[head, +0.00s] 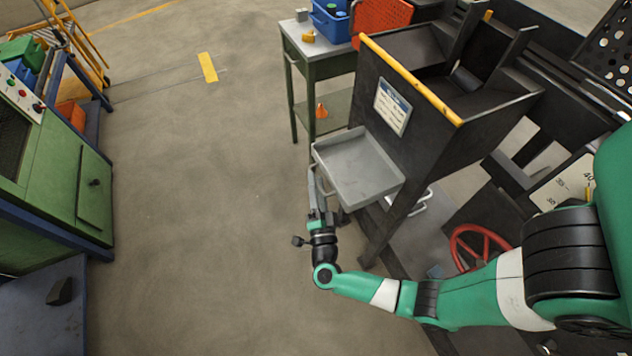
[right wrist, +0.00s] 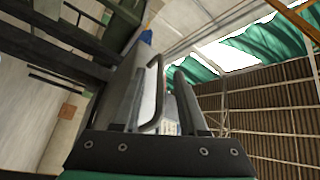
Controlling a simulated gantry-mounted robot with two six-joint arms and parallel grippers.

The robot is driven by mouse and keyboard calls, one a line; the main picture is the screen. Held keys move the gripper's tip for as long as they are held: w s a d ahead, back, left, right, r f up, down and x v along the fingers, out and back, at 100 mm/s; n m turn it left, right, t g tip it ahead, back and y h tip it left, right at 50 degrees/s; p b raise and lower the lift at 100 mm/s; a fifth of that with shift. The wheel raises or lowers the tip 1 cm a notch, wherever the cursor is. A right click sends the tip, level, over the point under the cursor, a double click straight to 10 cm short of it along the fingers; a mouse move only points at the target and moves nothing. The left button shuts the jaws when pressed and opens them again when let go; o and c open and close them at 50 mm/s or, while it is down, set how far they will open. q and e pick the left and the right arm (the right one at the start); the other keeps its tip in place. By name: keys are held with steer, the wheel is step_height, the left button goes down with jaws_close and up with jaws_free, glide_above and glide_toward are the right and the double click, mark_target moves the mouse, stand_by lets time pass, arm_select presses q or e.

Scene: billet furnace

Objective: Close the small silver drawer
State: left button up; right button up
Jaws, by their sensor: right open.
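The small silver drawer (head: 362,172) is a shallow grey tray pulled out from the dark machine in the head view, and it looks empty. My right gripper (head: 317,192) is at the drawer's front left side, by its front edge. The gripper is open. In the right wrist view, the drawer's bar handle (right wrist: 154,92) shows between the two fingers of my right gripper (right wrist: 160,100). I cannot tell whether a finger touches the handle. My left gripper is not in view.
The dark machine (head: 430,140) with a yellow edge stands behind the drawer. A red handwheel (head: 478,248) is at the lower right. A green workbench (head: 330,55) holds a blue bin (head: 330,22). A green cabinet (head: 60,165) is at the left. The floor left of the drawer is clear.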

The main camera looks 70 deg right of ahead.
steer(key=shift+w+d+r, duration=0.15)
steer(key=shift+w+d, duration=0.1)
steer(key=shift+d, duration=0.25)
jaws_close()
stand_by(1.1)
